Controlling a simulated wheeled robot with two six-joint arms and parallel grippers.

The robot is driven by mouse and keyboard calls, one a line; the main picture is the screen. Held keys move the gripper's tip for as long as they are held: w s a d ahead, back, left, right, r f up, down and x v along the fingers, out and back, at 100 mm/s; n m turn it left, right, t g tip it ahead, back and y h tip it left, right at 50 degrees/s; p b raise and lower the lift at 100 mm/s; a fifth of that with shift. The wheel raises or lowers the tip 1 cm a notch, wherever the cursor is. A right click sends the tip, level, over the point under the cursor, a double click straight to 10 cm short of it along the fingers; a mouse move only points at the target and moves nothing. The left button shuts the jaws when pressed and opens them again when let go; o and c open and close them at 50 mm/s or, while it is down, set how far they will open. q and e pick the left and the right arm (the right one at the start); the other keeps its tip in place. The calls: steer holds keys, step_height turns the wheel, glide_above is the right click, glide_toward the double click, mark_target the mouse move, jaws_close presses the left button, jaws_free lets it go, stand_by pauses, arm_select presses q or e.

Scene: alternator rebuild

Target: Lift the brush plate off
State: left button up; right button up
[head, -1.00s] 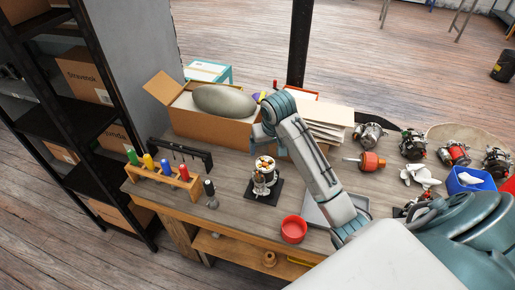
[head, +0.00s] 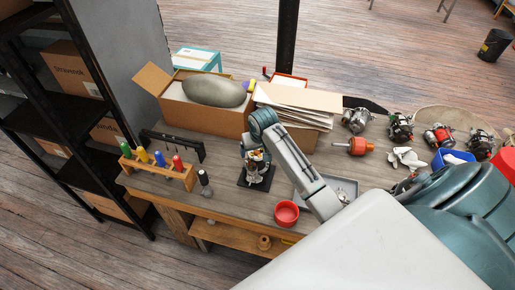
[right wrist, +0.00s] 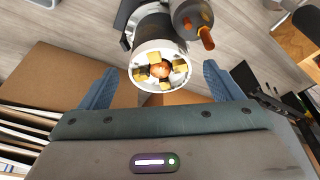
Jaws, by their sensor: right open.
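The brush plate (right wrist: 143,74) is a pale round plate with several black-and-brass blocks around a copper centre. It sits on the end of an upright motor body (right wrist: 152,22), which stands on a black base (head: 246,182) on the bench. My right gripper (right wrist: 160,84) is open above the unit, one finger on each side of the plate and apart from it. In the head view my right gripper (head: 256,150) hides part of the unit's top. My left gripper is out of view.
A dark cylinder with copper studs (right wrist: 190,14) adjoins the motor body. A screwdriver rack (head: 165,172) stands left, a red bowl (head: 286,212) in front. An open carton (head: 190,117) and a paper stack (head: 300,108) stand behind. A grey tray (head: 347,186) lies right.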

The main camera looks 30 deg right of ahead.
steer(key=c, duration=1.1)
steer(key=shift+r, duration=0.4)
steer(key=shift+r, duration=0.4)
steer(key=shift+r, duration=0.1)
stand_by(0.3)
steer(key=shift+r, duration=0.8)
